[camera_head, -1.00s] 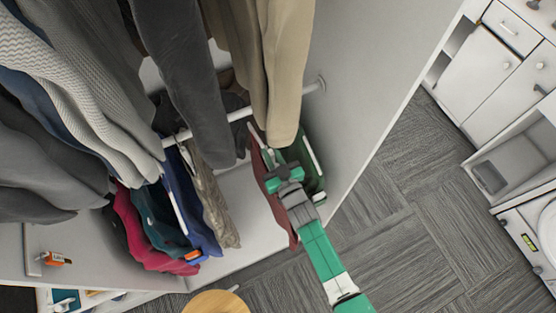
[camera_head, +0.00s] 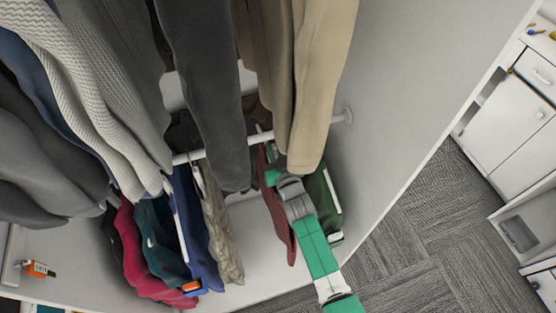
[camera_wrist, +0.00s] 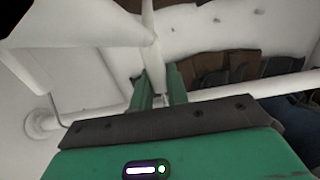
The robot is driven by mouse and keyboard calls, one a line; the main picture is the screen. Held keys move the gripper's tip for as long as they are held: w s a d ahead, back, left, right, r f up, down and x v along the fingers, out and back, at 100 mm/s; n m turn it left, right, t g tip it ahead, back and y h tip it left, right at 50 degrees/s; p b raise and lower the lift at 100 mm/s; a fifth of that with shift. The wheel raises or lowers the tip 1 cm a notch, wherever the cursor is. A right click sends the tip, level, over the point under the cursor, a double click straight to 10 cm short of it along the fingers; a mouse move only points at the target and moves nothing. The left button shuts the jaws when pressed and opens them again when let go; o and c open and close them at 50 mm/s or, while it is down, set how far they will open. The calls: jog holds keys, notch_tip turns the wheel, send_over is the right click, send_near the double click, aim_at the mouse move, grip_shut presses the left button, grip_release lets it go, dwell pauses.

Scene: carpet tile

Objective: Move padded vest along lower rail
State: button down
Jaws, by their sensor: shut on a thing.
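A maroon garment (camera_head: 277,217) hangs from the lower rail (camera_head: 224,148) and looks like the padded vest, with faint lines across it. My gripper (camera_head: 274,177) is at its top, just below the rail and partly hidden by long beige clothes. In the wrist view my gripper (camera_wrist: 158,92) is shut on a white hanger (camera_wrist: 152,52) near the white rail (camera_wrist: 225,93). The vest itself does not show clearly in the wrist view.
A green garment (camera_head: 320,192) hangs right of the maroon one, near the side wall (camera_head: 400,100). To the left hang a khaki crinkled garment (camera_head: 220,230), a blue one (camera_head: 190,215) and several others. Long beige trousers (camera_head: 320,80) hang close above my arm.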

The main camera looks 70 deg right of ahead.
jog(key=shift+w+d+f+b, duration=0.1)
jog(key=shift+w+d+b, duration=0.35)
jog(key=shift+w+d, duration=0.05)
jog(key=shift+f+b, duration=0.75)
jog(key=shift+f, duration=0.1)
jog(key=shift+s, duration=0.1)
jog(key=c, duration=1.3)
grip_release()
jog(key=shift+a+f, duration=0.1)
jog(key=p+v, duration=0.2)
jog(key=v, duration=0.5)
jog(key=shift+s+a+p, duration=0.25)
jog(key=shift+s+p, duration=0.05)
jog(key=shift+w, duration=0.1)
